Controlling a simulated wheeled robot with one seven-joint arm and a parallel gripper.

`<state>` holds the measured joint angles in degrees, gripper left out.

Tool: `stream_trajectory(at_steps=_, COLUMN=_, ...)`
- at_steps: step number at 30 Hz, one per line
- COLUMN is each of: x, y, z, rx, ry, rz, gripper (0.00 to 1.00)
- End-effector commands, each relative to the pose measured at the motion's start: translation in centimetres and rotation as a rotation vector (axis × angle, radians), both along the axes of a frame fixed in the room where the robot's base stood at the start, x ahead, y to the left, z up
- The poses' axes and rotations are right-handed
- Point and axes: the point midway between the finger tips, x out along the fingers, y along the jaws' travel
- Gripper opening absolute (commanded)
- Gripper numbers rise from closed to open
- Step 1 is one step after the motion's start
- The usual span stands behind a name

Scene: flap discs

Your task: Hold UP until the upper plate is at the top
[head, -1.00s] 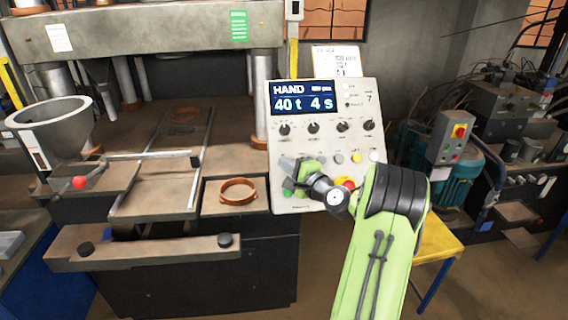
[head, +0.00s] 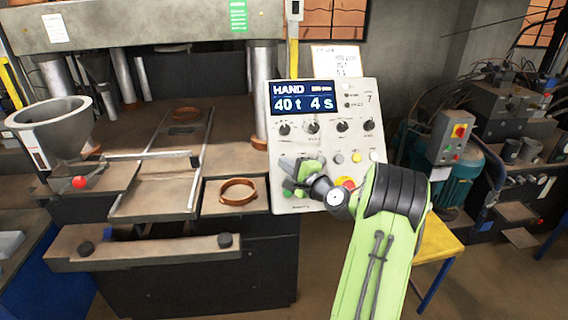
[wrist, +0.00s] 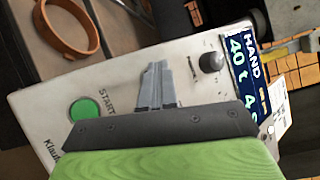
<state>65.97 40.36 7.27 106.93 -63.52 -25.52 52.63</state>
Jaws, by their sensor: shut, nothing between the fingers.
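The upper plate (head: 150,25) of the press is a wide grey block at the top left of the head view, cut off by the picture's top edge. It carries a white and a green label. The control panel (head: 323,92) stands to its right, its display reading HAND, 40 t, 4 s. My gripper (head: 289,164) is at the panel's lower left, its fingers shut and empty. In the wrist view its fingertips (wrist: 155,68) meet the panel face between the green START button (wrist: 88,108) and a black knob (wrist: 210,62). The fingers hide whatever is under them; I cannot read an UP label.
A grey hopper (head: 50,130) stands at left. A yellow stool (head: 438,245) and a small switch box (head: 455,135) are at right.

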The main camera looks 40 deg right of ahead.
Motion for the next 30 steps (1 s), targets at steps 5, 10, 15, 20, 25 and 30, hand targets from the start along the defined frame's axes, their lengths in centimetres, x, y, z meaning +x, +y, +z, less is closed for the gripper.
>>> stream_trajectory(at_steps=5, x=-0.6, y=0.3, z=0.6, rx=-0.001, ry=0.002, rz=-0.002, gripper=0.00)
stream_trajectory(at_steps=10, x=-1.0, y=0.7, z=1.0, rx=0.000, ry=0.001, rz=-0.001, gripper=0.00)
stream_trajectory(at_steps=15, x=-1.0, y=0.7, z=1.0, rx=0.000, ry=0.000, rz=0.000, gripper=0.00)
stream_trajectory(at_steps=20, x=-1.5, y=1.0, z=1.6, rx=-0.001, ry=0.000, rz=0.000, gripper=0.00)
stream_trajectory(at_steps=25, x=-2.6, y=1.7, z=2.7, rx=-0.001, ry=0.000, rz=-0.001, gripper=0.00)
stream_trajectory(at_steps=30, x=-3.7, y=2.5, z=3.8, rx=-0.001, ry=0.001, rz=-0.002, gripper=0.00)
